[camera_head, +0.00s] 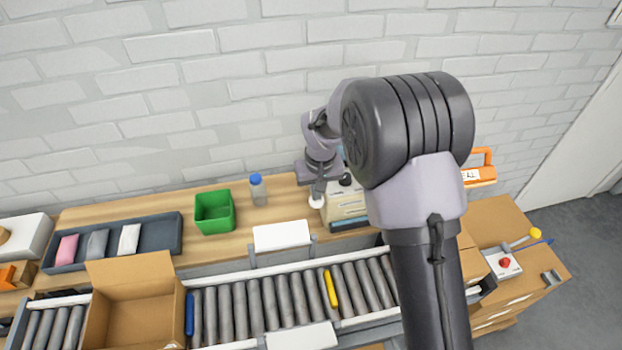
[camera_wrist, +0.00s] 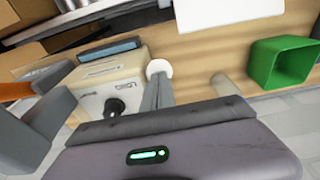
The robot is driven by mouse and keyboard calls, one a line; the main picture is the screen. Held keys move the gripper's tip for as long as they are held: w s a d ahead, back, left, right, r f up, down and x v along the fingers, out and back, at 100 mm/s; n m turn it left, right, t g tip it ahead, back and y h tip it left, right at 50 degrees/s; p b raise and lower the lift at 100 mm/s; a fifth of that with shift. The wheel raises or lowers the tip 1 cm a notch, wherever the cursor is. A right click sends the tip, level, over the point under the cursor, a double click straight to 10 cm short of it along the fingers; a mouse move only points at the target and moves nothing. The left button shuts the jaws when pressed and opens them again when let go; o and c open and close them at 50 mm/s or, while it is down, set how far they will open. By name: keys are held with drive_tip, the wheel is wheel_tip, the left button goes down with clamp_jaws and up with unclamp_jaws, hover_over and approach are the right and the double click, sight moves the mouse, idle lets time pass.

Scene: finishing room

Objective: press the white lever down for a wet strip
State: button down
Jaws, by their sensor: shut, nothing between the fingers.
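The beige dispenser box (camera_head: 338,209) stands on the wooden bench near the wall, partly hidden by my arm in the head view. It also shows in the wrist view (camera_wrist: 130,66), with a black knob (camera_wrist: 114,106) and a dark blue-grey front part (camera_wrist: 110,50). The white lever's round end (camera_head: 316,203) sticks out at the box's side; in the wrist view it is a white disc (camera_wrist: 158,67). My gripper (camera_head: 318,193) is shut and empty, pointing down right at the lever end. In the wrist view its fingertips (camera_wrist: 157,82) overlap the disc's edge; I cannot tell whether they touch.
A green bin (camera_head: 214,212) and a blue-capped bottle (camera_head: 258,190) stand left of the dispenser. A roller conveyor (camera_head: 270,300) runs in front, carrying an open carton (camera_head: 135,312). A white panel (camera_head: 282,236) is at the bench's front edge. An orange-handled tool (camera_head: 480,174) is at right.

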drive_tip(key=shift+s+f+b, duration=0.2)
drive_tip(key=shift+f+b, duration=0.3)
idle(0.4)
